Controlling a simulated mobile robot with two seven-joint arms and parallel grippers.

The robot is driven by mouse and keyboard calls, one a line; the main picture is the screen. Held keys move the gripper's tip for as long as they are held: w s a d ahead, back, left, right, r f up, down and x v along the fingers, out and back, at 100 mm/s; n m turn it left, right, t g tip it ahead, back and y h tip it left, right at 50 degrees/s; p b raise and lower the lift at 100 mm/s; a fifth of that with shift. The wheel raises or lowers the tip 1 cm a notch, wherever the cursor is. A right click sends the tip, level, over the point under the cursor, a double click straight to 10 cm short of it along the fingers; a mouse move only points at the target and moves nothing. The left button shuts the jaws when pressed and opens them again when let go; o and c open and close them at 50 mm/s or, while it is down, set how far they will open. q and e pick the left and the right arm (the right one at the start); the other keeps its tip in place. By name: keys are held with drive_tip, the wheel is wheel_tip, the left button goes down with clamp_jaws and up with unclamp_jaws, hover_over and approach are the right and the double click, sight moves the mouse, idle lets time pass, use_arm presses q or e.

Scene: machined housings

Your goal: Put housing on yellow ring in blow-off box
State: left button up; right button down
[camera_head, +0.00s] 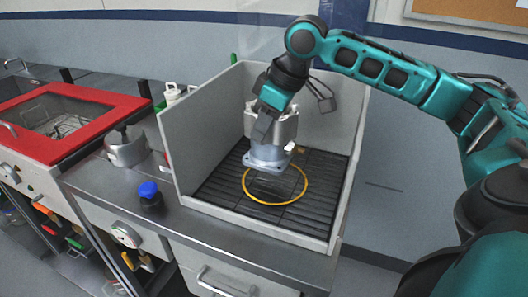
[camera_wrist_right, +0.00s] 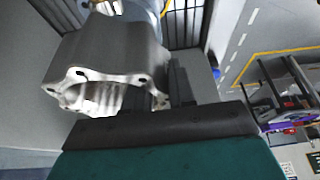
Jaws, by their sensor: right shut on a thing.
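The housing (camera_head: 270,151) is a silver-grey machined part with a square flange at its lower end. My right gripper (camera_head: 265,128) is shut on its upper part and holds it upright inside the blow-off box (camera_head: 197,136). The yellow ring (camera_head: 304,190) lies on the box's dark slatted floor; the housing covers part of its far side in the head view. Whether the flange touches the floor is hard to tell. In the right wrist view the housing (camera_wrist_right: 110,60) shows its open, scalloped end beside the dark gripper finger (camera_wrist_right: 165,125). My left gripper is not in view.
The box has light grey walls at the left and back and a low front lip. A red-framed basin (camera_head: 62,118) is farther left.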

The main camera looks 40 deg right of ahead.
sight(268, 144)
drive_tip(key=shift+f, duration=3.35)
drive_tip(key=c, duration=0.9)
unclamp_jaws()
drive_tip(key=shift+f, duration=0.1)
drive_tip(key=shift+c, duration=0.2)
drive_tip(key=v, duration=1.2)
drive_tip(key=shift+s, duration=0.1)
drive_tip(key=shift+s+a, duration=0.1)
